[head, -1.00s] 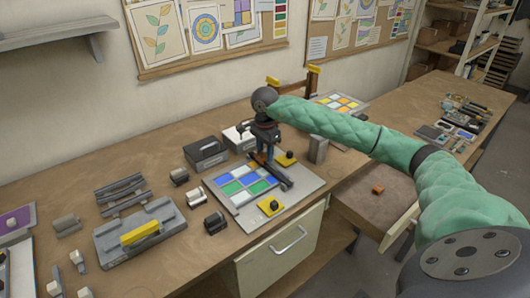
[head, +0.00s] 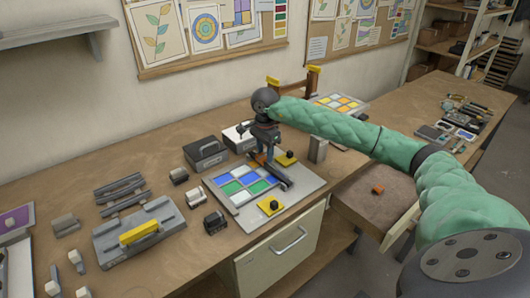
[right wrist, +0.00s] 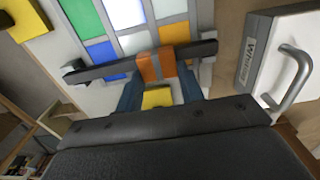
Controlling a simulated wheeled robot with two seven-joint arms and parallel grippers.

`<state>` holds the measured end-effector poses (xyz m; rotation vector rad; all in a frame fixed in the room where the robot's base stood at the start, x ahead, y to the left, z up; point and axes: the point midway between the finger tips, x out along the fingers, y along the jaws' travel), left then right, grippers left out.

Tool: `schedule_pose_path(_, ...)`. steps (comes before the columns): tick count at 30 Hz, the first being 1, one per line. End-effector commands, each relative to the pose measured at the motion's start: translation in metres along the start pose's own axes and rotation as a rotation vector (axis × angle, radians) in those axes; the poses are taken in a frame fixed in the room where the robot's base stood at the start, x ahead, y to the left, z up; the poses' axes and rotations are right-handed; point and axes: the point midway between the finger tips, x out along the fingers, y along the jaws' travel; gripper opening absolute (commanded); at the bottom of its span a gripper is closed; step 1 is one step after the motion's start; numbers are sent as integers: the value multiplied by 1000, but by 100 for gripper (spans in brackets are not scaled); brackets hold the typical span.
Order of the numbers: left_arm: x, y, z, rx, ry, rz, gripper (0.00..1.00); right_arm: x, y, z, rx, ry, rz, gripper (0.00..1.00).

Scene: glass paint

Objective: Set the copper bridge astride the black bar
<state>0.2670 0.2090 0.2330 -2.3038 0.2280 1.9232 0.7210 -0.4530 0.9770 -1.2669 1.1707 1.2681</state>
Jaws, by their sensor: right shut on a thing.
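The black bar (right wrist: 110,70) lies across a panel of coloured glass panes (head: 247,184); its near end shows in the head view (head: 282,181). The copper bridge (right wrist: 156,64) is an orange-brown band across the bar in the right wrist view, with a yellow part (right wrist: 157,98) below it. It appears to straddle the bar; whether its feet touch the panel is hidden. My right gripper (right wrist: 160,92) has blue fingers on either side of the bridge and is shut on it. In the head view the gripper (head: 267,156) points down over the panel. My left gripper is out of view.
Yellow blocks with black knobs (head: 270,205) sit at the panel's edge. A dark box with a handle (head: 206,153) stands behind left. A grey fixture with a yellow handle (head: 139,232) is at left. An open drawer (head: 355,205) holds a small orange block (head: 377,189).

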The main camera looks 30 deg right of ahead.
Motion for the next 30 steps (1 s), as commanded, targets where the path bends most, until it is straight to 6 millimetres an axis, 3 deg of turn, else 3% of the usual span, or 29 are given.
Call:
schedule_pose_path(6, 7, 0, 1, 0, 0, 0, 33, 9, 0, 0, 0, 0, 0, 15)
schedule_pose_path(30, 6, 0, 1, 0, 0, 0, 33, -4, 0, 0, 0, 0, -1, 15)
